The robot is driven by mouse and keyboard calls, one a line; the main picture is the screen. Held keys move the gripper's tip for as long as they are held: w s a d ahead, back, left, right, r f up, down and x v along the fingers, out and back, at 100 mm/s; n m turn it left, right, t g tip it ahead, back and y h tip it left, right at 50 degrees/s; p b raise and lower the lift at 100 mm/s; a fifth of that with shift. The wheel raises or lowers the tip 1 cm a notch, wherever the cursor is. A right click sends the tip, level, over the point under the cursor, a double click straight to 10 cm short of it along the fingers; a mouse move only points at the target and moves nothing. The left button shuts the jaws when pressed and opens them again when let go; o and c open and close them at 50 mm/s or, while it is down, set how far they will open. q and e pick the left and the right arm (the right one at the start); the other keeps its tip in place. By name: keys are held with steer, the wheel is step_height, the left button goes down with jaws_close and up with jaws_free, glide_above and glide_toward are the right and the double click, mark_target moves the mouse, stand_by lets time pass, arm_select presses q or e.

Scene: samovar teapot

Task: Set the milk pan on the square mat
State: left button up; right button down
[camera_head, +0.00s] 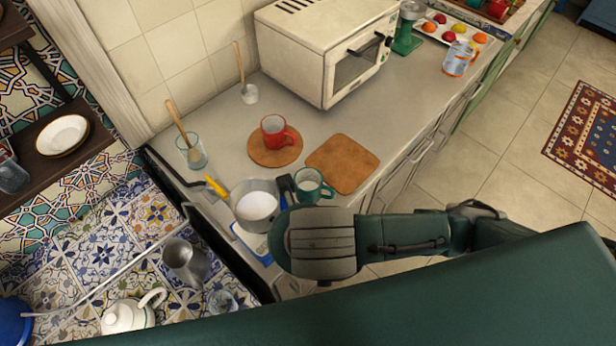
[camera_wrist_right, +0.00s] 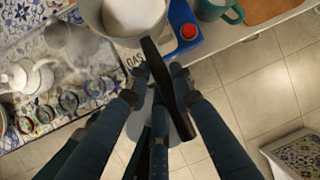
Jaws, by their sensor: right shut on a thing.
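The milk pan (camera_head: 257,207) is a light grey pot at the front left of the counter. In the right wrist view the pan (camera_wrist_right: 130,14) has a black handle (camera_wrist_right: 168,85) running between my fingers. My right gripper (camera_wrist_right: 156,85) is shut on this handle; in the head view my right arm hides most of it. The pan is on or just above a blue gas burner with a red knob (camera_wrist_right: 189,31); I cannot tell whether they touch. The square mat (camera_head: 342,163) is brown, flat and bare, to the right of the pan. My left gripper is not in view.
A green mug (camera_head: 312,187) stands between the pan and the square mat. A red mug (camera_head: 275,131) stands on a round mat (camera_head: 265,158). A glass with a wooden spoon (camera_head: 192,152) stands behind the pan. A white oven (camera_head: 325,50) stands behind the square mat.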

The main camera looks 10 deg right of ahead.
steer(key=shift+s+a+r+p, duration=0.1)
steer(key=shift+s+r+p, duration=0.1)
steer(key=shift+p, duration=0.1)
